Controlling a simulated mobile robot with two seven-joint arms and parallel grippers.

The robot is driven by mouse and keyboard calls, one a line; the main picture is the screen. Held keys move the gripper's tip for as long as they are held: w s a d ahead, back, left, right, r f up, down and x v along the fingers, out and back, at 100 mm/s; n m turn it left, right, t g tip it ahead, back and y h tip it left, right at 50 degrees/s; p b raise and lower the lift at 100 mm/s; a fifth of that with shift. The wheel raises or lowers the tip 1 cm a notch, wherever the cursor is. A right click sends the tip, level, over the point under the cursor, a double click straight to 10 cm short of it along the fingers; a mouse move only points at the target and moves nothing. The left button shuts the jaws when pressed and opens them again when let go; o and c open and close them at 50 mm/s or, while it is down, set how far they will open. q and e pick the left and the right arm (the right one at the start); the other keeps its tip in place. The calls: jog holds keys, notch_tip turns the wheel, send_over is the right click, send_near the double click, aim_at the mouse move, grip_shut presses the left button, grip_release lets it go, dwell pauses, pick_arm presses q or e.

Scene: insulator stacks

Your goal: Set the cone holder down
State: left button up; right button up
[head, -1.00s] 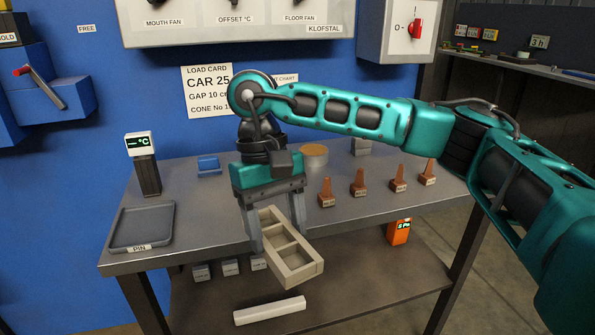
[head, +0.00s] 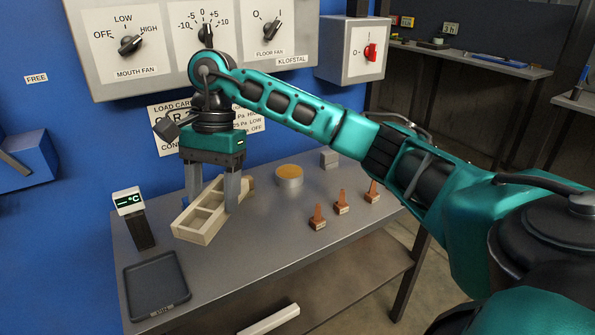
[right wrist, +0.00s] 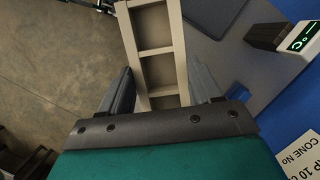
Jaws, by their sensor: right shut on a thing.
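The cone holder (head: 192,232) is a cream, long open frame with several compartments. My right gripper (head: 212,198) is shut on it, with one finger on each long side. In the head view the holder appears over the left part of the workbench (head: 262,248); whether its underside touches the top cannot be told. In the right wrist view the holder (right wrist: 152,30) runs away from between the two fingers (right wrist: 157,90), and its near end is hidden by the gripper body. Brown cones (head: 318,218) stand on the bench to the right. My left gripper is not in view.
A dark tray (head: 155,288) lies at the bench's front left, near a temperature display (head: 130,205). A round tan-topped piece (head: 289,176) and a grey block (head: 329,158) stand toward the back. Bare bench lies between the holder and cones. A pale bar (head: 268,319) shows below.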

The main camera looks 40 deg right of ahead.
aim_at(243, 248)
jog(key=d+r+m+p, duration=0.1)
jog(key=d+m, duration=0.1)
jog(key=w+d+r+m+t+p, duration=0.1)
jog(key=r+m+p, duration=0.1)
jog(key=m, duration=0.1)
jog(key=d+r+m+t+p, duration=0.1)
jog(key=d+r+m, duration=0.1)
jog(key=shift+w+d+r+p, duration=0.25)
jog(key=shift+d+p, duration=0.05)
jog(key=shift+d, duration=0.05)
jog(key=shift+d+m, duration=0.2)
jog(key=shift+m, duration=0.3)
notch_tip(243, 248, down, 20)
jog(key=shift+w, duration=0.1)
jog(key=shift+f+b, duration=0.2)
jog(key=shift+b, duration=0.15)
jog(key=o, duration=1.1)
jog(key=shift+o, duration=0.2)
